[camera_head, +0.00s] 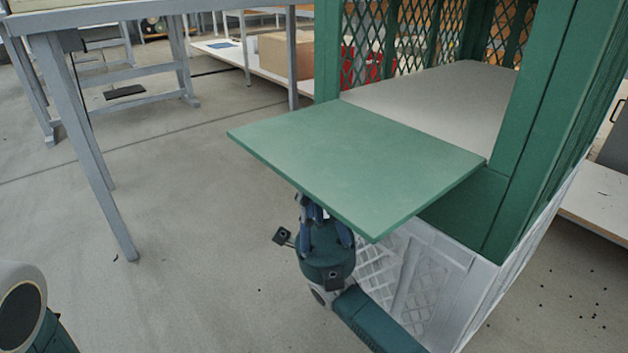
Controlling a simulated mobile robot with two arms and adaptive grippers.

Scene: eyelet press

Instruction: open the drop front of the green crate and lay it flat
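The green crate (548,110) stands at the right, with green corner posts and diamond mesh walls. Its drop front (355,160) is a plain light green panel. It is folded outward from the crate's opening and looks about level, its inner edge along the crate floor. My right gripper (312,208) is under the panel near its front edge, pointing up. Its fingertips are partly hidden by the panel, so I cannot tell whether they touch it or are open or shut. Only a rounded part of my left arm shows at the bottom left; its gripper is out of view.
The crate's grey inner floor (440,98) is bare where it shows. A white lattice-sided base (440,280) is below the crate. A grey table (75,14) stands at the upper left. A cardboard box (285,55) sits on a low shelf behind.

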